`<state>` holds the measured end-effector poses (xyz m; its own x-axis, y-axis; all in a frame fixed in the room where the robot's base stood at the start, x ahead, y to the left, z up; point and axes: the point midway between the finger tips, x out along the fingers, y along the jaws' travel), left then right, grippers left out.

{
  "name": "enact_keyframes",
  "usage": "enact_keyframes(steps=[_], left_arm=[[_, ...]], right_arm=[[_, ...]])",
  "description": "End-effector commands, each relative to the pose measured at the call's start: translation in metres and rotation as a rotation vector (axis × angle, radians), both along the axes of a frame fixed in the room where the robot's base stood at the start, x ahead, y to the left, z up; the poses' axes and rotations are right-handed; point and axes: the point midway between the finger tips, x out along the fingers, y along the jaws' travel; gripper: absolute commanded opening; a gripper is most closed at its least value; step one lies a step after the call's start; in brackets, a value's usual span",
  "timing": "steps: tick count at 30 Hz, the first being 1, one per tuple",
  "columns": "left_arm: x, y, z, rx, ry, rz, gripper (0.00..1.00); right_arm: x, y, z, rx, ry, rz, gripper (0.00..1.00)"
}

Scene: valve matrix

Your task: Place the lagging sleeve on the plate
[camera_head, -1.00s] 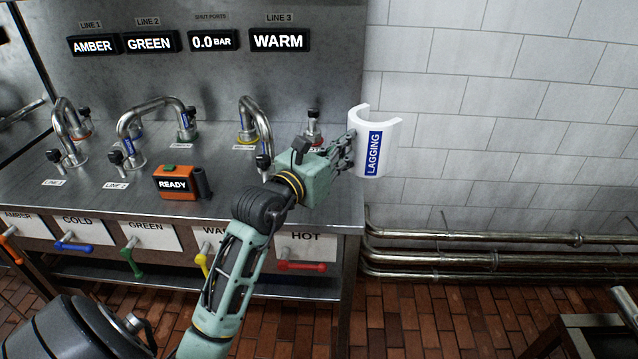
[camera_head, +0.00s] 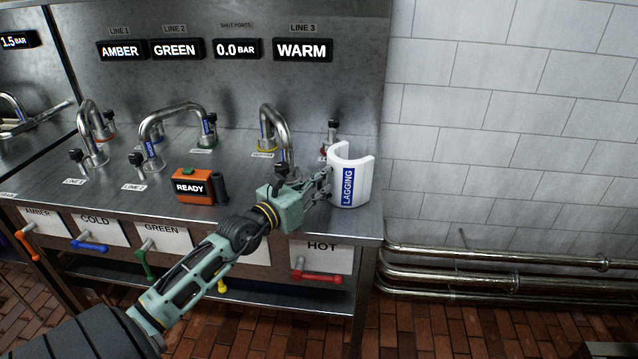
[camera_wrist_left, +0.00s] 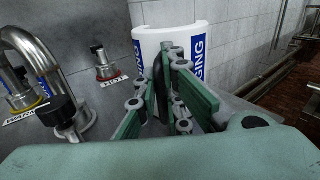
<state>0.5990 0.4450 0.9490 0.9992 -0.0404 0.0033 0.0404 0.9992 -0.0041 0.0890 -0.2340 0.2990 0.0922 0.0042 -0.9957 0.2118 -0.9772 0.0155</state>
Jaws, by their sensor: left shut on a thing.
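The lagging sleeve (camera_head: 364,182) is a white, upright half-tube with a blue LAGGING label. It appears over the right end of the steel bench. My left gripper (camera_head: 326,184) is shut on its left side. In the left wrist view, the sleeve (camera_wrist_left: 154,44) stands beyond the fingers of my left gripper (camera_wrist_left: 178,72), which partly cover its label. I cannot tell whether its bottom touches the bench. No separate plate can be told apart from the bench top (camera_head: 300,236). My right gripper is not in view.
The HOT port (camera_head: 333,134) stands behind the sleeve, close to it in the picture. A curved pipe (camera_head: 272,122) and an orange READY device (camera_head: 192,187) are to the left. Wall pipes (camera_head: 500,279) run right of the bench, whose right edge is near the sleeve.

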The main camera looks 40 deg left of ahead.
Motion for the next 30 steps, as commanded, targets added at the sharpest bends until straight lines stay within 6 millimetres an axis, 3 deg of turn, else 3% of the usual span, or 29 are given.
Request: enact_keyframes(steps=[4, 5, 11, 22, 30], left_arm=[[0.0, 0.0, 0.0, 0.001, 0.001, 0.0, 0.0], [0.0, 0.0, -0.001, 0.001, 0.004, 0.0, 0.09], [0.0, 0.0, -0.001, 0.001, 0.004, 0.0, 0.26], [-0.003, 0.0, -0.001, 0.0, 0.004, 0.0, 0.27], [-0.038, 0.001, -0.003, 0.0, 0.007, 0.0, 0.27]], right_arm=[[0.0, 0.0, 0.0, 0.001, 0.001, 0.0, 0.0], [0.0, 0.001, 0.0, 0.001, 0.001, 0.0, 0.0], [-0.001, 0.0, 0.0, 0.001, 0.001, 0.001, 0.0], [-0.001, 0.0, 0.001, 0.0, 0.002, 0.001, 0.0], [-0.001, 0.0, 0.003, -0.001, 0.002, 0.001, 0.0]])
